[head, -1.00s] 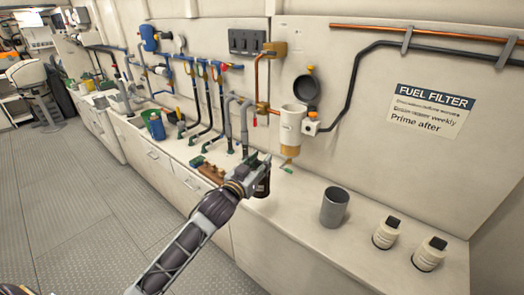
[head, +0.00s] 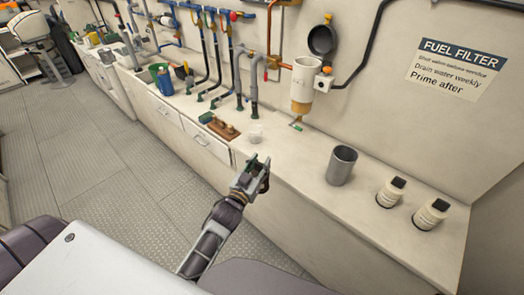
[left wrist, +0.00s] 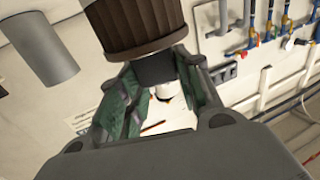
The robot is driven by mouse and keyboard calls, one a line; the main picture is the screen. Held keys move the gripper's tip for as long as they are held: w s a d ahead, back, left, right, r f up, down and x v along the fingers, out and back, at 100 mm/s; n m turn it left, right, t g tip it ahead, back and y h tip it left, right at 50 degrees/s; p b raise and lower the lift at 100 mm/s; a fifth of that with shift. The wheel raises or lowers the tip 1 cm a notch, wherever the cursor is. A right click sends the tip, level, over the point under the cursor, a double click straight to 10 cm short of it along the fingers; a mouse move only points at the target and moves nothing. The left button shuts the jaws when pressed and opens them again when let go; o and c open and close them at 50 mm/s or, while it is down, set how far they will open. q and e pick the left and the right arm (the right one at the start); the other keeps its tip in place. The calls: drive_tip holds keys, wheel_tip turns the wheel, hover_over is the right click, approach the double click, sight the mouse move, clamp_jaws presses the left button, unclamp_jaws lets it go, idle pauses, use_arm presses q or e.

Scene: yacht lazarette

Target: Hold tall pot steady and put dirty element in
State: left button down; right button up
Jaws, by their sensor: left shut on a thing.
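My left gripper (head: 260,170) is at the bench's front edge, left of the tall pot. In the left wrist view its fingers (left wrist: 150,90) are shut on the dirty element (left wrist: 137,28), a dark brown pleated cylinder with a dark end piece. In the head view the element is mostly hidden by the gripper. The tall pot (head: 341,166) is a plain grey open cylinder, upright on the bench, with nothing touching it. It also shows in the left wrist view (left wrist: 41,46), apart from the element. My right gripper is not in view.
A filter housing (head: 303,88) is on the wall behind. Bench around the pot is clear.

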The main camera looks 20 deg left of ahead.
use_arm(q)
drive_tip(key=s+f+y, duration=0.1)
drive_tip(key=s+f, duration=0.2)
drive_tip(key=f, duration=0.2)
drive_tip(key=shift+s+f+n, duration=0.3)
drive_tip(key=shift+f, duration=0.2)
idle(0.8)
